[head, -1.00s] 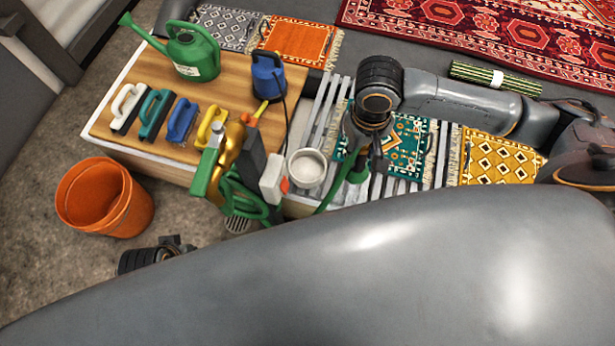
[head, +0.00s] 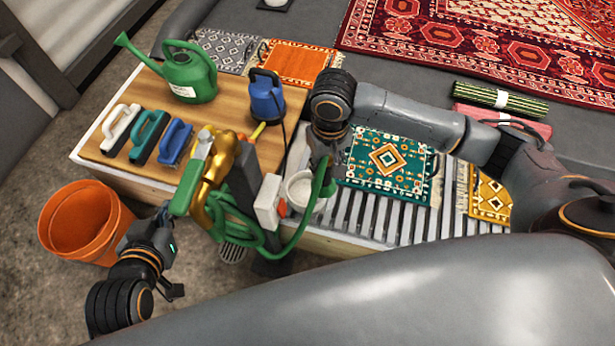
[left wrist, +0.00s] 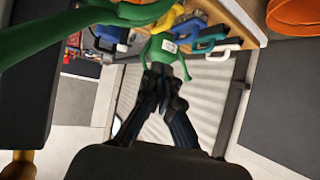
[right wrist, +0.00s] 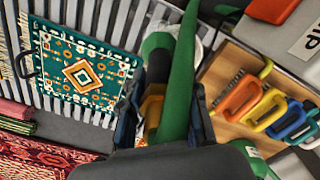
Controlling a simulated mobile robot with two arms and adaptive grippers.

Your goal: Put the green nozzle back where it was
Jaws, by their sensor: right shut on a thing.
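My right gripper (head: 322,168) is shut on the green nozzle, above the round white cup at the slatted bench. The fingers hide most of the nozzle. The right wrist view shows an orange-yellow part (right wrist: 151,108) between the fingers, beside a thick green hose (right wrist: 181,75). The hose (head: 312,205) loops down to the coil on the dark post. A green-handled piece (head: 187,187) and a gold curved piece (head: 217,190) are at the post's upper left. My left gripper (head: 165,222) is below them, its fingertips (left wrist: 163,82) close together with nothing seen between them.
The wooden top (head: 222,112) holds a green watering can (head: 190,75), a blue pump (head: 265,97) and several brushes. The white cup (head: 302,190) is close to my right gripper. An orange bucket (head: 85,225) stands at left. A teal rug (head: 387,165) lies on the slats.

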